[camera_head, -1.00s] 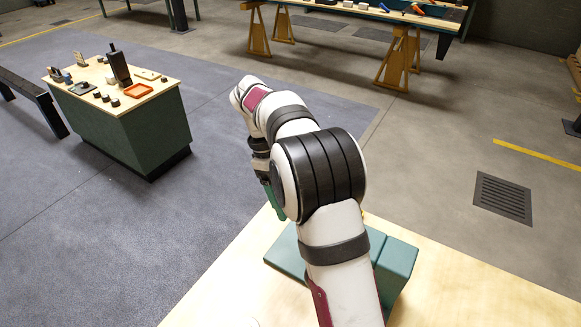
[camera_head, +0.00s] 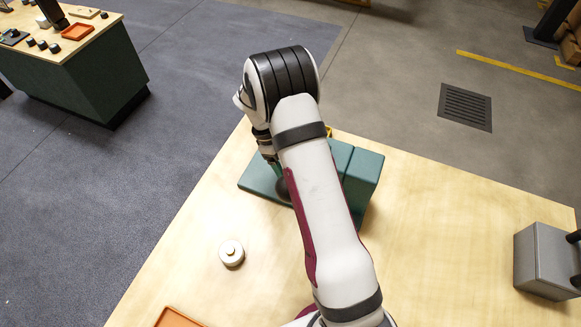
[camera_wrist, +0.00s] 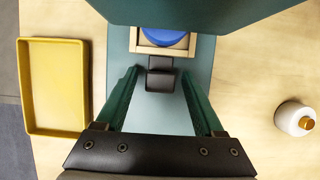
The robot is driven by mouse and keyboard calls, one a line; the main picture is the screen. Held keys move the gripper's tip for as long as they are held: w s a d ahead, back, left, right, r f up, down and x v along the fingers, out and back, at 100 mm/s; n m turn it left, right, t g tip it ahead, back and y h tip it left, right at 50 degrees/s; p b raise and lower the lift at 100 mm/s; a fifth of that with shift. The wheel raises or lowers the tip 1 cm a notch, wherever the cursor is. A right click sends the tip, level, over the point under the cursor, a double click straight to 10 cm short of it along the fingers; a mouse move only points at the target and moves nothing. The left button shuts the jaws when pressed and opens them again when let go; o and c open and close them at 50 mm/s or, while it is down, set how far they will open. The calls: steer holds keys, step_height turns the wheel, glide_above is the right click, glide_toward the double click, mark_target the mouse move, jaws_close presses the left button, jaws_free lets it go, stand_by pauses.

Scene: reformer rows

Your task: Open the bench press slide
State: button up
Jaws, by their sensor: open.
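The bench press is a teal block on a flat teal base (camera_head: 258,180), partly hidden by my arm in the head view. In the wrist view its upper body (camera_wrist: 200,12) overhangs the slide (camera_wrist: 141,46), a pale wooden frame with a blue round piece (camera_wrist: 163,37) in it. The slide's front part shows and the rest is hidden under the body. A dark handle (camera_wrist: 160,75) sticks out from the slide's front. My gripper (camera_wrist: 159,88) is open, with one green finger on each side of the handle and a visible gap on both sides.
A yellow tray (camera_wrist: 57,88) lies left of the press in the wrist view, and a white bottle (camera_wrist: 294,119) stands to the right. In the head view, an orange tray (camera_head: 180,318) is at the near edge and a grey box (camera_head: 545,262) stands far right.

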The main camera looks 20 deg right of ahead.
steer(key=shift+c, duration=0.2)
jaws_close()
steer(key=shift+w+a, duration=0.1)
stand_by(1.1)
